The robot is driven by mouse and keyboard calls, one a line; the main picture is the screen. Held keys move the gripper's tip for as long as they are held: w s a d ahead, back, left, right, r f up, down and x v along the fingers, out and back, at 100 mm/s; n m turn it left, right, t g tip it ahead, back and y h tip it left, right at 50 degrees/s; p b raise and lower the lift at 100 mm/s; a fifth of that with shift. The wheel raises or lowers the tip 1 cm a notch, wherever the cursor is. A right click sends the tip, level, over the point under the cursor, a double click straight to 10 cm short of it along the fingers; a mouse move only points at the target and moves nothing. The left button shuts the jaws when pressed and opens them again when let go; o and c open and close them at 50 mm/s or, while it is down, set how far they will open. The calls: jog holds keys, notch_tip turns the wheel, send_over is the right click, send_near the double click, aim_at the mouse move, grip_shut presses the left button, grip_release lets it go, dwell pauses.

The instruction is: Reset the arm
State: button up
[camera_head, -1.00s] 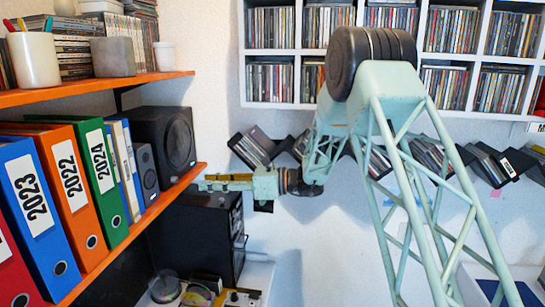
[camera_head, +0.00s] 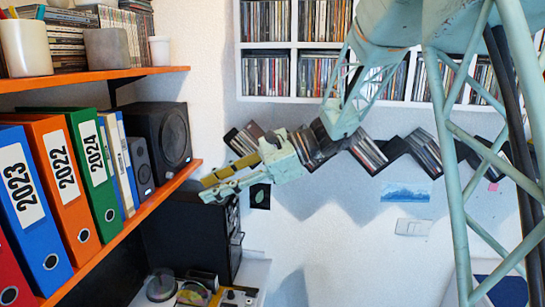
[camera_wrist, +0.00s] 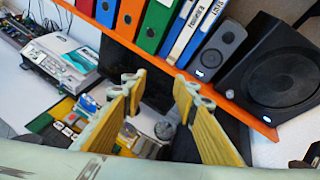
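My gripper (camera_head: 205,188) is in front of the orange shelf's right end in the head view, above the black box, with its yellow-padded fingers pointing left and slightly down. In the wrist view my gripper (camera_wrist: 158,85) shows two fingers standing well apart with nothing between them. My pale green lattice arm fills the right side of the head view and reaches back left to the gripper.
The lower orange shelf (camera_head: 115,240) holds binders and a black speaker (camera_head: 160,140). A black box (camera_head: 205,235) stands below on the cluttered desk. A white disc rack (camera_head: 270,100) and zigzag disc shelf (camera_head: 400,150) hang on the back wall. A printer (camera_wrist: 58,62) is at left.

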jog(key=s+d+f+n+t+h+b, duration=0.2)
jog(key=s+d+n+h, duration=0.4)
jog(key=s+d, duration=1.2)
jog(key=s+d+f+n+t+h+b, duration=0.3)
jog(key=s+d+f+n+h+b, duration=0.2)
jog(key=s+d, duration=1.4)
jog(key=s+n+h, duration=0.2)
jog(key=s, duration=0.1)
jog(key=shift+s+n+b, duration=0.3)
jog(key=shift+s+b, duration=0.05)
jog(key=shift+a, duration=0.25)
